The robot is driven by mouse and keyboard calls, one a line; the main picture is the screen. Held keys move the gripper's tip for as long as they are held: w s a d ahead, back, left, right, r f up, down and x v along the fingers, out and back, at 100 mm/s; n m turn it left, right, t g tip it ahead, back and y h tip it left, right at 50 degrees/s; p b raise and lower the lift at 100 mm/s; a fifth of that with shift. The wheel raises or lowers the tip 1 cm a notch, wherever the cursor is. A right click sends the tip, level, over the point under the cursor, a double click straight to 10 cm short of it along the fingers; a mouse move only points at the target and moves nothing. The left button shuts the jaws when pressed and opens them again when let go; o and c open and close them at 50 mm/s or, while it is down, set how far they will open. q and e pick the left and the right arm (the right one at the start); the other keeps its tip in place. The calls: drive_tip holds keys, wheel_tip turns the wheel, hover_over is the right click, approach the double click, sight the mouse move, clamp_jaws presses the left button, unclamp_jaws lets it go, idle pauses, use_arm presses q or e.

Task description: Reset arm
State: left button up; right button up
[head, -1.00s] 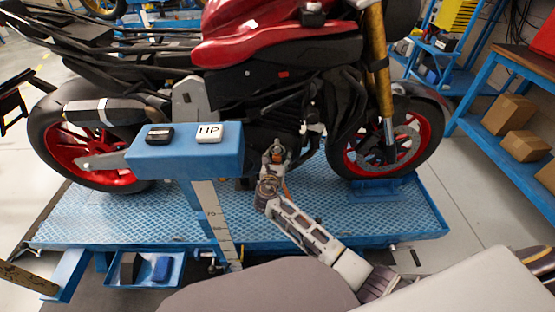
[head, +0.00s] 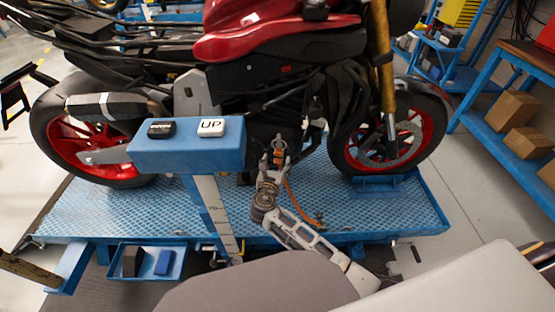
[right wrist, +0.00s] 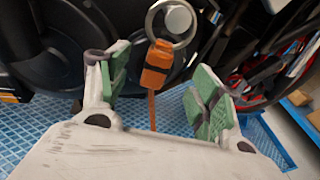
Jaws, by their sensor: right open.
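My right gripper (head: 277,162) reaches up in front of the engine of a red motorcycle (head: 277,40). In the right wrist view the gripper (right wrist: 160,78) is open, its green-padded fingers apart. Between and beyond the fingers hangs an orange piece with a black band (right wrist: 157,66), below a metal ring (right wrist: 174,22); neither finger appears to touch it. The orange piece (head: 279,155) also shows at the fingertips in the head view. A thin orange strap (head: 291,199) trails from it to the platform. My left gripper is not in view.
The motorcycle stands on a blue textured lift platform (head: 110,213). A blue control post with an UP button (head: 211,127) stands left of my right arm. A small blue tray (head: 122,262) is at its foot. A blue shelf with boxes (head: 512,111) stands at right.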

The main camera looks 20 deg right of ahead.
drive_tip(key=shift+s+a+r, duration=0.1)
drive_tip(key=shift+s+a, duration=0.1)
drive_tip(key=shift+s, duration=0.25)
drive_tip(key=shift+m, duration=0.3)
